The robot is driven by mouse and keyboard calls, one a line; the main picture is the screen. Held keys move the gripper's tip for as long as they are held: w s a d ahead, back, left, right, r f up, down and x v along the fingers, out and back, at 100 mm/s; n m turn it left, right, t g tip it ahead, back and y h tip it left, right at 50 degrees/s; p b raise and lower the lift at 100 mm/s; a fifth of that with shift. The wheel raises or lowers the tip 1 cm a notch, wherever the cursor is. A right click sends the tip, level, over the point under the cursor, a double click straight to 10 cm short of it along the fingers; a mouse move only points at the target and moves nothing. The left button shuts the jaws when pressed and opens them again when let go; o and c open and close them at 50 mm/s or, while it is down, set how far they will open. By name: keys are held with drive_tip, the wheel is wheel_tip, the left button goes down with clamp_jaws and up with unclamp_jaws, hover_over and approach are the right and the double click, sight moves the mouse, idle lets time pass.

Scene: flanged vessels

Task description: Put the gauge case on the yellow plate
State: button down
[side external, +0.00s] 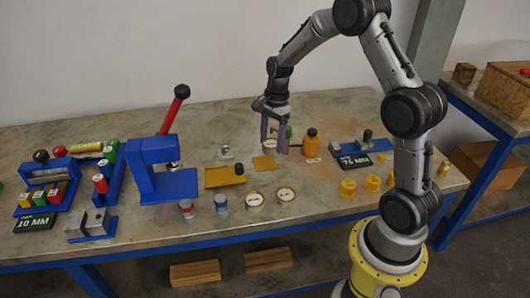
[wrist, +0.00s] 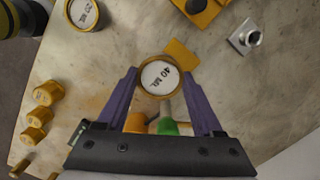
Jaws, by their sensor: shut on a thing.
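My gripper (side external: 273,145) is shut on a round gauge case with a brass rim and a white face, held above the table. In the wrist view the gauge case (wrist: 158,78) sits between the purple fingers of my gripper (wrist: 159,74), its face marked 40 ML and towards the camera. The flat yellow plate (side external: 263,162) lies on the table just below the gripper. It also shows in the wrist view (wrist: 181,52), just beyond the case, which covers part of it.
Two more round gauges (side external: 254,199) (side external: 286,194) lie near the front edge. An orange bottle (side external: 311,144) and a green-topped item (side external: 287,131) stand close to the gripper. A yellow block (side external: 224,176) and a small metal fitting (side external: 226,152) are left of the plate. Yellow knobs (side external: 348,187) stand right.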

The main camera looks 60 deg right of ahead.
drive_tip(key=w+f, duration=0.1)
drive_tip(key=f, duration=0.1)
drive_tip(key=w+d+f, duration=0.1)
drive_tip(key=w, duration=0.1)
drive_tip(key=shift+f, duration=0.35)
drive_tip(key=shift+w+f, duration=0.1)
drive_tip(key=shift+f, duration=1.45)
drive_tip(key=shift+f, duration=0.1)
drive_tip(key=shift+c, duration=0.2)
unclamp_jaws()
